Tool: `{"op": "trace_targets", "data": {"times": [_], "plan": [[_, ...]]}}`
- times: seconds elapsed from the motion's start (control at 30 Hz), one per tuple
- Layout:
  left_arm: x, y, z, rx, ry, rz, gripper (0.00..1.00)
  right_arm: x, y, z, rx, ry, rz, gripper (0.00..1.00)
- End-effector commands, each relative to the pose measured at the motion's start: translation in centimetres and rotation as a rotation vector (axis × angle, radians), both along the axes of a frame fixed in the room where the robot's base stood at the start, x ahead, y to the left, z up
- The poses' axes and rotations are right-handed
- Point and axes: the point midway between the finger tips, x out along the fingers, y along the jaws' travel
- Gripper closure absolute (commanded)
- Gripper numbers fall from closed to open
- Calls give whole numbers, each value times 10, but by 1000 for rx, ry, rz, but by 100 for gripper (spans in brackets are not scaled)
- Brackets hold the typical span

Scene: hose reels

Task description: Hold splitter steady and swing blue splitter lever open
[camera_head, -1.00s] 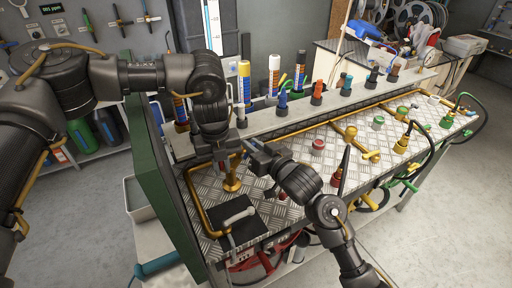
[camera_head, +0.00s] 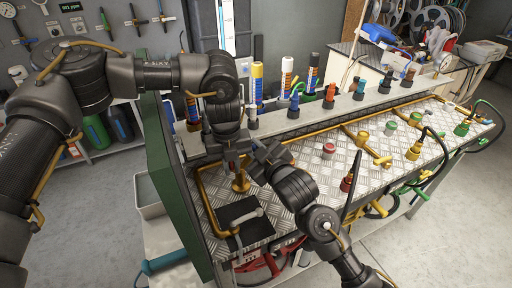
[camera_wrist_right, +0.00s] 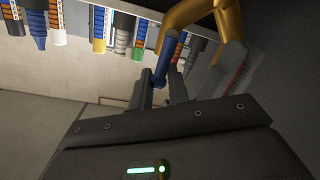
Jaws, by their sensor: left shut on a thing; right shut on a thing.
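The brass splitter (camera_head: 240,183) stands on the tread-plate bench top, its upper part hidden by my left gripper. It also shows as a gold pipe body (camera_wrist_right: 228,18) at the top of the right wrist view. My left gripper (camera_head: 231,165) points down and is shut on the splitter. The blue splitter lever (camera_wrist_right: 166,62) lies between the fingers of my right gripper (camera_wrist_right: 162,88), which is shut on it. In the head view my right gripper (camera_head: 260,154) is close beside the left one, and the lever is hard to see there.
A black mat (camera_head: 236,213) with a grey handled fitting lies in front of the splitter. Brass pipe (camera_head: 204,190) runs around it. A raised rail (camera_head: 300,123) carries several coloured fittings behind. A green panel (camera_head: 170,190) closes the bench's left end.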

Motion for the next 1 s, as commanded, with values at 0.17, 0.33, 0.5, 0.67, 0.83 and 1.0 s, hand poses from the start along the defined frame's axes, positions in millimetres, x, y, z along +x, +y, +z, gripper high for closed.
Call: {"op": "trace_targets", "data": {"times": [0.17, 0.33, 0.5, 0.67, 0.83, 1.0], "plan": [[-1, 0, -1, 1, 3, 0, 100, 0, -1, -5, -27, -3, -4, 100], [-1, 0, -1, 1, 3, 0, 100, 0, -1, -5, -30, -5, -3, 100], [-1, 0, -1, 0, 2, 0, 100, 0, -1, -5, -29, -4, -3, 100], [0, 0, -1, 0, 2, 0, 100, 0, 0, -4, -28, -5, -3, 68], [0, 0, -1, 1, 1, 0, 100, 0, 0, -3, -25, -8, -2, 65], [0, 0, -1, 1, 1, 0, 100, -2, -1, -1, -23, -10, -2, 65]]}}
